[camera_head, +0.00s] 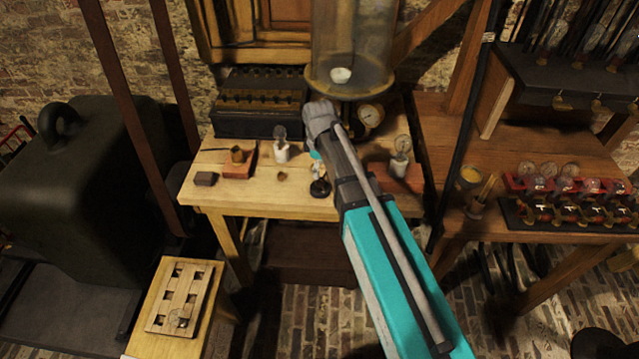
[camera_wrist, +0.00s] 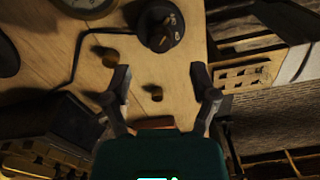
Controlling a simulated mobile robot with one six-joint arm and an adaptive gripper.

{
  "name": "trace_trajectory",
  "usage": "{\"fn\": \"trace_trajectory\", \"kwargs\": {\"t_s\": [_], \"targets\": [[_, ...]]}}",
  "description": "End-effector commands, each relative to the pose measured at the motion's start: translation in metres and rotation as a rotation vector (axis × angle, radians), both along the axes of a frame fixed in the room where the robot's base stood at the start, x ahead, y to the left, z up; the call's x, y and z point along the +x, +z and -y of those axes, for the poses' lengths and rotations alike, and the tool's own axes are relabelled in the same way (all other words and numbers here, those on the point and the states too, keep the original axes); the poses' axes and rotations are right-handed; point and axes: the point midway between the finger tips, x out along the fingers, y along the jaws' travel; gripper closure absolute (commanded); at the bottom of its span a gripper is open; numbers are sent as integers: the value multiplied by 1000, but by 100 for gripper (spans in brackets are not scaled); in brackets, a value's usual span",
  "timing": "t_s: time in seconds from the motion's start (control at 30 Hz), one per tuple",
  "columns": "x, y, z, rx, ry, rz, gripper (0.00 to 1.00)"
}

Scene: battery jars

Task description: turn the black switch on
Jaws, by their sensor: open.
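The black switch looks to be the round black disc with brass pieces on top (camera_wrist: 165,38), at the top middle of the wrist view. In the head view a black round base (camera_head: 320,189) sits near the table's front edge, below my arm's end. I cannot tell its setting. A black cable runs from it. My gripper (camera_wrist: 163,95) is open and empty, its fingers apart, above the table and to one side of the disc. A small brown cylinder (camera_wrist: 153,92) shows between the fingers. In the head view my arm mostly hides the gripper.
A glass jar (camera_head: 345,45) and a gauge (camera_head: 371,115) stand behind. Another bulb (camera_head: 402,148) is at right.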

Motion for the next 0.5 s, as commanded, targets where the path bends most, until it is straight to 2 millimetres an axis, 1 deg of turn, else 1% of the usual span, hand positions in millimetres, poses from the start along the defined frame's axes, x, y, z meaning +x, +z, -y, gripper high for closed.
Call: {"fn": "trace_trajectory", "kwargs": {"t_s": [0.03, 0.5], "targets": [[0, -8, 0, 0, 0, 0, 25], [0, -42, 0, 0, 0, 0, 25]]}}
